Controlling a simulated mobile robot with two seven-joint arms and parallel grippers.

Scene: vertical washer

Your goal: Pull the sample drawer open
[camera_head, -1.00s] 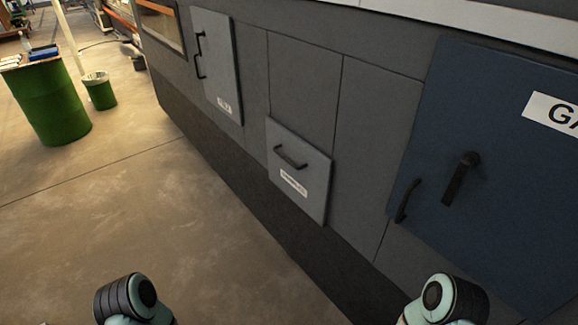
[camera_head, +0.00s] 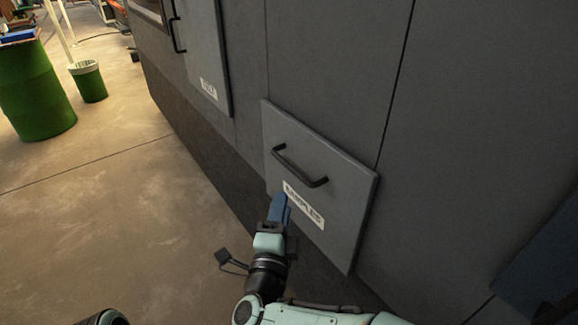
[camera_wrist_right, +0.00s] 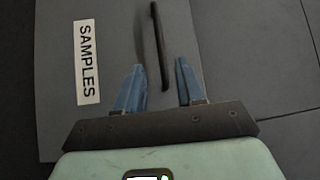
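The sample drawer (camera_head: 335,170) is a grey panel low on the machine front, with a white "SAMPLES" label (camera_head: 304,205) and a black bar handle (camera_head: 299,167). It looks shut. My right gripper (camera_head: 279,204) is in front of the drawer, just below the handle and beside the label. In the right wrist view, its two blue fingers (camera_wrist_right: 158,84) are apart, with the lower end of the handle (camera_wrist_right: 160,50) showing between and beyond them. The handle is not gripped. The label also shows there (camera_wrist_right: 87,62). My left gripper is not in view; only part of my left arm shows.
A taller grey door (camera_head: 207,55) with its own black handle is left of the drawer. A dark blue door (camera_head: 545,260) is at the lower right. A green barrel (camera_head: 35,90) and a green bin (camera_head: 89,81) stand far left. The floor between is clear.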

